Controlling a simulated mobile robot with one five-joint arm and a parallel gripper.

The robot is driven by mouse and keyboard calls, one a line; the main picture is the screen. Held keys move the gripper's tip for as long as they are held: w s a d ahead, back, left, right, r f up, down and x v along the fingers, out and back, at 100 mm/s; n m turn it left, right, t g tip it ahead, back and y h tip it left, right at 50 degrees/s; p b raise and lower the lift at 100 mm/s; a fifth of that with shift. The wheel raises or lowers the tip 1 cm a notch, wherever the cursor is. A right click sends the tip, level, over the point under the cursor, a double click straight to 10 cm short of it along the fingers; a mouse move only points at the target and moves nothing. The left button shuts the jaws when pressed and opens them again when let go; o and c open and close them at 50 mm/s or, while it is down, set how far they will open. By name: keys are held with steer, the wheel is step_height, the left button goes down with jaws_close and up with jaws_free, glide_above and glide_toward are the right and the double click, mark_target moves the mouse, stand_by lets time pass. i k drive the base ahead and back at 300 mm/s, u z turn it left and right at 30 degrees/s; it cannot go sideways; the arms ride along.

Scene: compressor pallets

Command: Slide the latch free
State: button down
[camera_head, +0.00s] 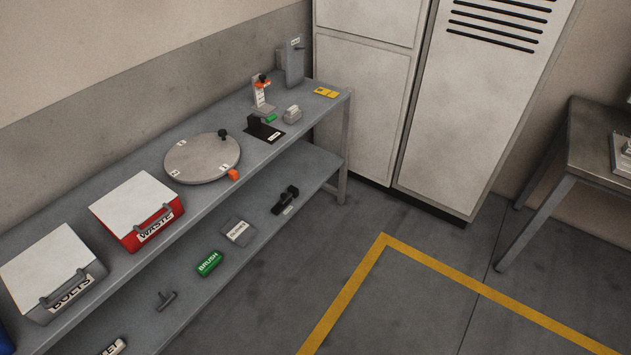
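No part is clearly recognisable as the latch. A white upright stand (258,94) with an orange and black piece (264,82) is at the back of the bench top. A grey round plate (202,160) lies on the bench, with a black knob (222,133) at its far edge and an orange block (234,175) at its near edge. A black angled bracket (264,130) is behind the plate. A grey upright block (291,64) with a side peg stands at the far end. My gripper is not in view.
The grey bench (120,265) runs along the left wall. It bears a red WASTE box (133,205) and a grey BOLTS box (50,265). Its lower shelf holds a green BRUSH block (209,263) and other small items. Pale cabinets (455,110) stand behind. The floor inside the yellow line (345,290) is clear.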

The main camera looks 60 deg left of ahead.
mark_target(284, 196)
steer(key=i, duration=0.65)
steer(key=u, duration=4.75)
steer(key=i, duration=0.1)
steer(key=z, duration=3.25)
steer(key=k, duration=0.15)
steer(key=u, duration=1.8)
steer(key=i, duration=1)
steer(key=u, duration=0.2)
steer(key=k, duration=0.8)
steer(key=z, duration=0.2)
steer(key=i, duration=0.8)
steer(key=u, duration=0.1)
